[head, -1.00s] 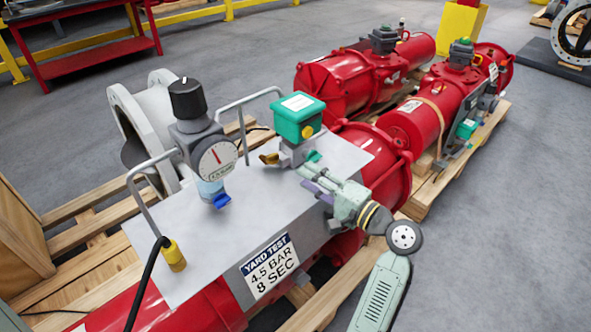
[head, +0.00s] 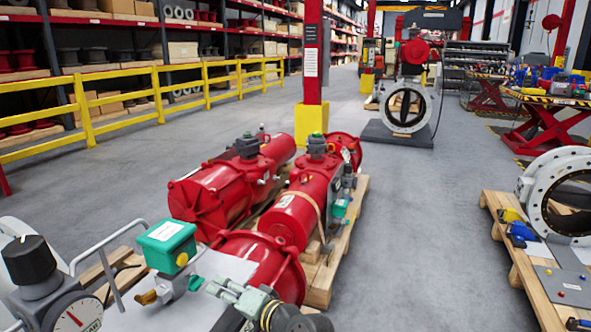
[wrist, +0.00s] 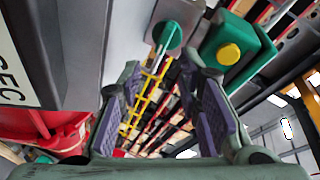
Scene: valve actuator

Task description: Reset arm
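My gripper (head: 222,289) shows at the bottom of the head view, just right of a small green knob (head: 195,283) on the grey panel. In the wrist view my gripper (wrist: 160,82) has its purple-padded fingers spread apart with nothing between them. The green knob (wrist: 168,36) appears beyond the fingertips, apart from them. A green box with a yellow button (head: 168,243) stands beside the knob, and this box is at upper right in the wrist view (wrist: 236,42). Most of my arm is out of the head view.
A round gauge (head: 72,315) with a black knob (head: 30,260) and a metal handle (head: 110,248) stand left of my gripper. Red actuators (head: 225,190) lie on a pallet (head: 325,270) ahead. Another pallet (head: 530,285) is at right. Grey floor between them is clear.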

